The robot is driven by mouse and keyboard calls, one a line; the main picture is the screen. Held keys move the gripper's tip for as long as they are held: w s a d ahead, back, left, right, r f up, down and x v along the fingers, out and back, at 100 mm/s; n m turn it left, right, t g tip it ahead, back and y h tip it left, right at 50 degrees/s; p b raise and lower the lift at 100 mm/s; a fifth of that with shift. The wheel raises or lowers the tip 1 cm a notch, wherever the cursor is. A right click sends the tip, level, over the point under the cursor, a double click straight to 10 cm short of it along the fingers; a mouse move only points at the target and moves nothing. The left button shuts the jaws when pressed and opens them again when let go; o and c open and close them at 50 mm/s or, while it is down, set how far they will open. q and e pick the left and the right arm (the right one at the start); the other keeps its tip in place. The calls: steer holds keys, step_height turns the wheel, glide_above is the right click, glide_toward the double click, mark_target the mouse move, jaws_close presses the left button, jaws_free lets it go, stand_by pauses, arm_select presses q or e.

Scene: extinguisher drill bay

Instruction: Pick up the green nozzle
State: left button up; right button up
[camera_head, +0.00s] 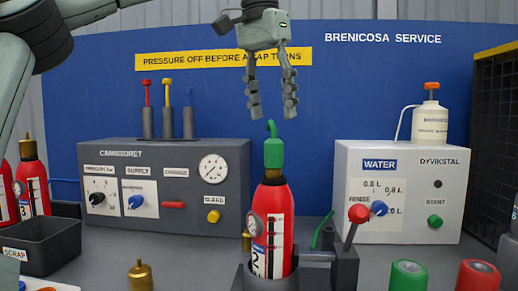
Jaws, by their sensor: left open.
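The green nozzle (273,150) sits upright on top of a red extinguisher (273,205) marked 2, its small curved tip pointing up. The extinguisher stands in a dark holder with a clamp (345,268) at its right. My left gripper (271,112) hangs above the nozzle with its fingers pointing down. It is open and empty, and the fingertips are a little above the nozzle's tip. My right gripper is not in the picture.
A dark cabinet (160,158) with a gauge stands at left, a white water unit (395,232) at right. A scrap bin (42,252) and more red extinguishers are far left.

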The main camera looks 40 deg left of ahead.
mark_target(273, 140)
arm_select(q)
steer(key=shift+d+f+g, duration=0.25)
steer(key=shift+f+g, duration=0.05)
steer(key=shift+f, duration=0.25)
step_height(273, 140, down, 6)
steer(key=shift+f, duration=0.45)
steer(key=shift+c, duration=0.5)
jaws_close()
